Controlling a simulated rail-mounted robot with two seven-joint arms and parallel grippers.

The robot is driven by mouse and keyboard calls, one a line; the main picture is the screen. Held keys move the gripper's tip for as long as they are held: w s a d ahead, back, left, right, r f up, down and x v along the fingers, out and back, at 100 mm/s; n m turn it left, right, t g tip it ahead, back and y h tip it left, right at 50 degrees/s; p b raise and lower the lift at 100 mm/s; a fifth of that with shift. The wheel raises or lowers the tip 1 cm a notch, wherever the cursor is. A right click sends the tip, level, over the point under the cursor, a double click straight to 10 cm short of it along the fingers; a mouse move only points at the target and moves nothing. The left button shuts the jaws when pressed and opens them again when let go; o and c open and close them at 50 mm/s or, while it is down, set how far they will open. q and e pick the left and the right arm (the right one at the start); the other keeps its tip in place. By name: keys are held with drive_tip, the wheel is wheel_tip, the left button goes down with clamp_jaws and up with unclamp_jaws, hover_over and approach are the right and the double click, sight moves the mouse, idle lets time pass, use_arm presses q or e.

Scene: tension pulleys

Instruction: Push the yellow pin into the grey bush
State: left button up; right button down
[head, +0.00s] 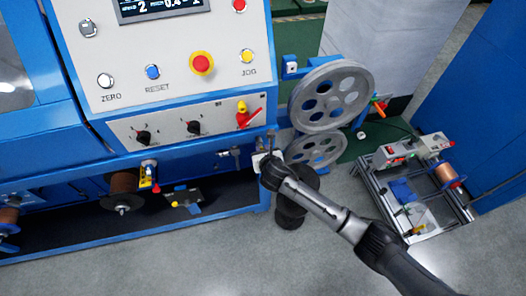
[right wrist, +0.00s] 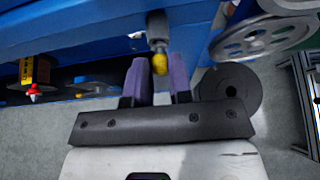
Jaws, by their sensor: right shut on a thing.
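The yellow pin (right wrist: 160,64) shows its rounded yellow end between the purple fingertips of my right gripper (right wrist: 155,75) in the right wrist view. The fingers are shut on it. The grey bush (right wrist: 157,27) is a short cylinder at the blue machine edge, directly in line with the pin. In the head view my right gripper (head: 267,158) is at the machine's right front corner, and the pin is too small to make out there. My left gripper is not in view.
Two grey pulley wheels (head: 331,95) stand just right of the gripper. A black spool (head: 291,212) stands on the floor below my right arm. A small metal-framed unit (head: 415,185) is at the right. The control panel (head: 170,60) rises behind. Front floor is clear.

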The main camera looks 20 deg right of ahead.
drive_tip(key=shift+w, duration=0.15)
idle(0.6)
idle(0.3)
drive_tip(key=c, duration=0.9)
unclamp_jaws()
drive_tip(key=shift+w, duration=0.15)
drive_tip(key=shift+c, duration=0.2)
drive_tip(key=shift+p, duration=0.3)
drive_tip(key=shift+s+r, duration=0.25)
drive_tip(key=shift+s, duration=0.05)
drive_tip(key=p+v, duration=0.4)
drive_tip(key=v, duration=0.9)
drive_tip(key=shift+s, duration=0.1)
